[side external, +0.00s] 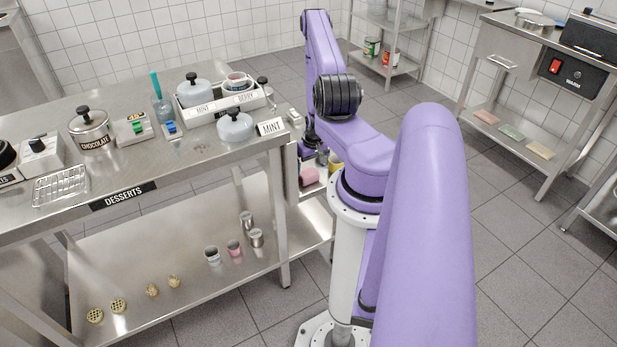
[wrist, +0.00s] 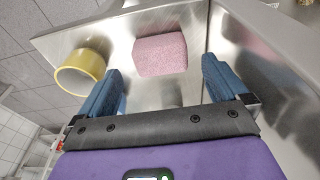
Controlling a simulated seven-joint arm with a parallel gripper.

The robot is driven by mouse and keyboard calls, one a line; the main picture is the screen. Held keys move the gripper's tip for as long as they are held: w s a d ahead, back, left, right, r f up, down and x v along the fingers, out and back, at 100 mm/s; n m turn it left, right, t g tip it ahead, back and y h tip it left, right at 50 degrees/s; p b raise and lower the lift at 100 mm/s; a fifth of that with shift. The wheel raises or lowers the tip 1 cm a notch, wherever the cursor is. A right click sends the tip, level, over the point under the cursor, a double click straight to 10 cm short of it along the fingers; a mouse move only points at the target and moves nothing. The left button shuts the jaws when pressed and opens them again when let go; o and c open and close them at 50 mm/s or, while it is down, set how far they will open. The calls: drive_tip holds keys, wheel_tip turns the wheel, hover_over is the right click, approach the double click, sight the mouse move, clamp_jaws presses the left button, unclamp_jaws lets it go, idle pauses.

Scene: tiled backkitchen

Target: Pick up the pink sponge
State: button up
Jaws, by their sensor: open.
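The pink sponge (wrist: 160,54) is a speckled block lying on a metal shelf surface (wrist: 232,45) in the wrist view. In the side external view the pink sponge (side external: 309,177) shows low beside the end of the dessert table. My gripper (wrist: 162,70) is open, with its two blue fingers spread left and right of the sponge's near side. Nothing is held between them, and I see no contact with the sponge.
A yellow cup (wrist: 83,73) lies left of the sponge, close to my left finger; it also shows in the side external view (side external: 335,169). The dessert table (side external: 200,152) stands to the left. A right-hand shelf holds pink, green and yellow slabs (side external: 512,132).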

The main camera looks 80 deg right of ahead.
sight(308, 172)
drive_tip(key=shift+w+d+f, duration=0.1)
drive_tip(key=shift+w+f, duration=0.05)
drive_tip(key=shift+f, duration=0.65)
drive_tip(key=shift+w+d+f, duration=0.1)
drive_tip(key=shift+f, duration=0.65)
drive_tip(key=shift+w+d+f, duration=0.1)
drive_tip(key=shift+w+f, duration=0.05)
drive_tip(key=shift+f, duration=0.65)
drive_tip(key=c, duration=1)
drive_tip(key=shift+r, duration=0.15)
drive_tip(key=shift+c, duration=0.2)
wheel_tip(308, 172, up, 10)
drive_tip(key=shift+f, duration=0.15)
